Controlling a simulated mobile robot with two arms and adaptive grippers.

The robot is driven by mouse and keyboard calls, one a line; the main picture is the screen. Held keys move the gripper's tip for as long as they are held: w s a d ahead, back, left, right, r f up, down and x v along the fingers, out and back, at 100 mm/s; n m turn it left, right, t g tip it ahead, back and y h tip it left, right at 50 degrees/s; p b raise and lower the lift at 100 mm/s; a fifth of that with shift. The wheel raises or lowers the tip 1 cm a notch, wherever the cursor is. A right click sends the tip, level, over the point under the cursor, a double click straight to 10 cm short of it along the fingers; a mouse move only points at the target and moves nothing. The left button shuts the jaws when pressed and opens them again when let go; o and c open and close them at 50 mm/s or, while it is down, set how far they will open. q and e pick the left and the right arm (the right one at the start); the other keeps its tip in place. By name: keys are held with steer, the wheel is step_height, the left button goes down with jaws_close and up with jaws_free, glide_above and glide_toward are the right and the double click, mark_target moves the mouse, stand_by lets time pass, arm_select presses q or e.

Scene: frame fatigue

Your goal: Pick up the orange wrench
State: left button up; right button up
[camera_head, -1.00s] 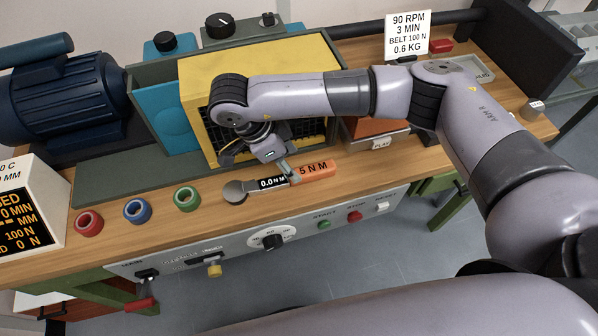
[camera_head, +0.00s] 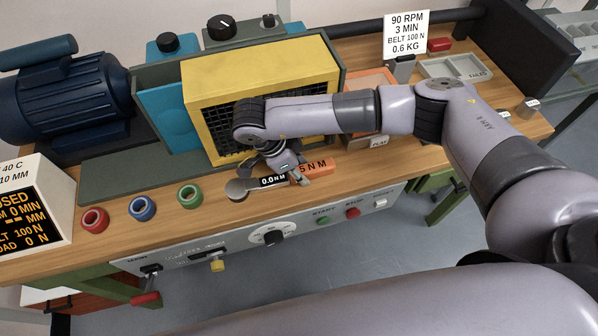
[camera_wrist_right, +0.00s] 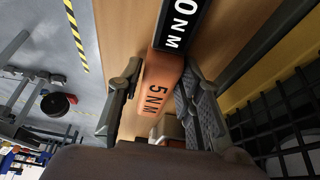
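The orange wrench (camera_head: 317,168) lies along the front of the wooden bench, with an orange handle marked 5 NM, a black section reading 0.0 NM and a round grey head at its left end. My right gripper (camera_head: 296,176) is over the wrench, near where black meets orange, and covers part of it. In the right wrist view, the right gripper's open fingers (camera_wrist_right: 158,85) stand on either side of the orange handle (camera_wrist_right: 160,72). The right finger looks very close to the handle; contact is unclear. My left gripper is not in view.
The yellow-framed box (camera_head: 255,75) with a dark grille stands right behind the wrench. Red (camera_head: 95,219), blue (camera_head: 142,208) and green (camera_head: 189,195) rings sit to its left. The bench's front panel (camera_head: 235,243) with knobs and buttons lies just below.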

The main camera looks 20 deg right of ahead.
jaws_close()
stand_by(0.4)
steer(key=shift+w, duration=0.1)
step_height(320, 180, up, 28)
steer(key=b, duration=0.3)
steer(key=shift+b, duration=0.4)
steer(key=shift+c, duration=0.6)
jaws_free()
jaws_close()
